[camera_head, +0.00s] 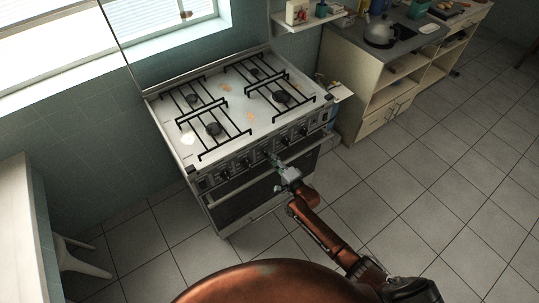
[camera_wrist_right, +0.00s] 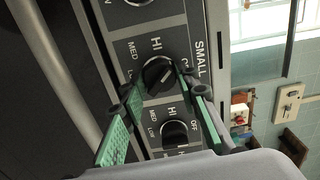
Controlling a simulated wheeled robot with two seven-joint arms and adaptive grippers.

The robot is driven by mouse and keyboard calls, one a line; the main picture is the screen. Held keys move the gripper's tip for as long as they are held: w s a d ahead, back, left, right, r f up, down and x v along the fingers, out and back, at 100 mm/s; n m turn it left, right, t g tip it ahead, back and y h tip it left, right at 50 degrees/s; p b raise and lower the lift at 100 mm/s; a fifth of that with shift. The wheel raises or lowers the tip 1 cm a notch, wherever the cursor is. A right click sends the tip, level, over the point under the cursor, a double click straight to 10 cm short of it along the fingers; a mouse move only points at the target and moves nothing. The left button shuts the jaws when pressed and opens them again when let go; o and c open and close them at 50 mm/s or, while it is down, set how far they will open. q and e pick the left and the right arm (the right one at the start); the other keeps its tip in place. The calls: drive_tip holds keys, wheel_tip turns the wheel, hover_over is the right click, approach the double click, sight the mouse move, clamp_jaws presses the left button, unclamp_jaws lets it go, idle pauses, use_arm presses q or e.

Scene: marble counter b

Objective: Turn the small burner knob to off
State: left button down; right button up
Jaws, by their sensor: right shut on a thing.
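The knob (camera_wrist_right: 158,75) beside the word SMALL is black and round, on the stove's dark control panel (camera_wrist_right: 195,20), with HI, MED, LOW and OFF marks around it. A thin pale line shows on its face, but I cannot tell surely which mark it points to. My right gripper (camera_head: 272,158) reaches the front panel of the stove (camera_head: 231,120). In the right wrist view its green-padded fingers (camera_wrist_right: 160,83) are shut on the small burner knob, one on each side. In the head view the gripper hides this knob. My left gripper is not in view.
A second black knob (camera_wrist_right: 175,133) sits close to the gripped one, with more knobs along the panel. An oven handle bar (camera_wrist_right: 62,75) runs alongside the panel. The tiled floor (camera_head: 440,170) is clear.

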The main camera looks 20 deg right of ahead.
drive_tip(key=shift+m, duration=1.6)
drive_tip(key=o, duration=0.8)
drive_tip(key=shift+o, duration=0.2)
drive_tip(key=n, duration=1.5)
drive_tip(key=shift+n+p, duration=0.3)
